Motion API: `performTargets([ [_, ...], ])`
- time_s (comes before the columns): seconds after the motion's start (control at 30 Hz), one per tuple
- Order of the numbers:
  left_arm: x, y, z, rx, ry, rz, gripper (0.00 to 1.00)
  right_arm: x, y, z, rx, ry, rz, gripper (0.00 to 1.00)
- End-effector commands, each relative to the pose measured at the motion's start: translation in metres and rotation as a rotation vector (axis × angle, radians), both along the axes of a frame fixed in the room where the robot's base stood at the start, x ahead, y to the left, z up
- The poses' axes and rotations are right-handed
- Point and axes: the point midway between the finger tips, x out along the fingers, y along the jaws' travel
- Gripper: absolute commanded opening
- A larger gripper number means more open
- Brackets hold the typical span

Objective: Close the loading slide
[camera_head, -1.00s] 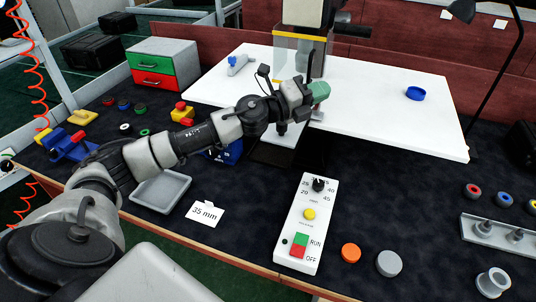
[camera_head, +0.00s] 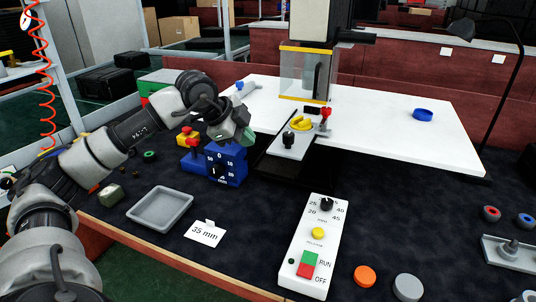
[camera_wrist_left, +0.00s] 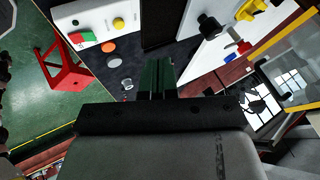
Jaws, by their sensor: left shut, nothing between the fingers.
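The loading slide (camera_head: 285,147) is a light plate on a dark rail, sticking out from the front edge of the white table. It carries a black knob (camera_head: 288,138), a yellow part (camera_head: 301,123) and a red-handled clamp (camera_head: 325,114). These parts also show in the wrist view: the black knob (camera_wrist_left: 208,25), the yellow part (camera_wrist_left: 250,9) and the red handle (camera_wrist_left: 243,47). My left gripper (camera_head: 248,136) has green fingertips. It is shut and empty, left of the slide and apart from it. Its fingers (camera_wrist_left: 156,76) show together in the wrist view. My right gripper is not in view.
A clear guard with yellow edges (camera_head: 304,73) stands behind the slide. A blue dial box (camera_head: 227,165) is below my left gripper. A grey tray (camera_head: 160,208), a 35 mm card (camera_head: 206,233) and a control panel (camera_head: 314,247) lie in front. The white table's right side is mostly clear.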

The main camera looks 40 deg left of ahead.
Motion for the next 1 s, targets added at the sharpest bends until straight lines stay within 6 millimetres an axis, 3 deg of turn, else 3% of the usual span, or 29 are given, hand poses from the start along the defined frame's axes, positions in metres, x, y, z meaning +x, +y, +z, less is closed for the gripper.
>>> performTargets([
  [0.17,0.012,-0.006,-0.017,-0.003,0.005,0.001,0.00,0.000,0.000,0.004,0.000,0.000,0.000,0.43],
  [0.53,0.055,-0.027,-0.080,-0.004,0.004,-0.001,0.00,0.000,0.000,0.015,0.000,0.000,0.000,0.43],
  [0.73,0.082,-0.019,-0.077,-0.004,0.002,0.001,0.00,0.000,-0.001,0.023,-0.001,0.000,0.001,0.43],
  [1.0,0.092,-0.016,-0.078,-0.003,0.001,0.000,0.00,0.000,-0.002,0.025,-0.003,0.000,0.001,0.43],
])
